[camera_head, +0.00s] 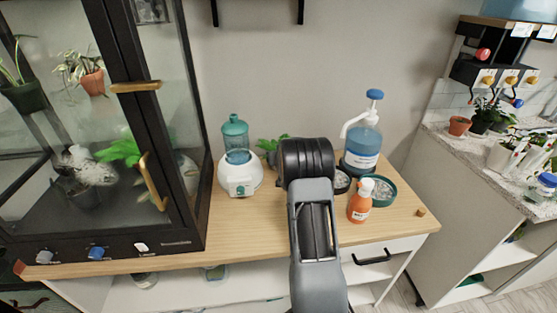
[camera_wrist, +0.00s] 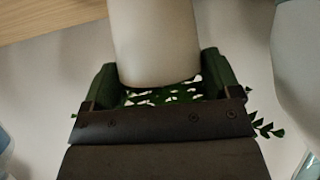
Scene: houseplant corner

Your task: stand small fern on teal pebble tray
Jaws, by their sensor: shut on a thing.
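My gripper (camera_wrist: 158,76) is shut on a pale, smooth pot of what appears to be the small fern (camera_wrist: 152,40), with a dark green finger on each side. Small green leaflets show behind the gripper's edge in the wrist view. In the head view my arm hides the gripper and the pot; green leaves (camera_head: 270,144) show just left of the arm, and I cannot tell if they belong to the held plant. The teal pebble tray (camera_head: 391,193), round with grey pebbles, is on the wooden top, right of my arm and behind the orange bottle.
An orange bottle (camera_head: 360,204) stands in front of the tray, and a blue pump bottle (camera_head: 363,145) behind it. A dark round dish (camera_head: 342,183) is at the tray's left. A white-and-teal humidifier (camera_head: 239,172) and glass cabinet (camera_head: 95,130) are left. The front right top is mostly clear.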

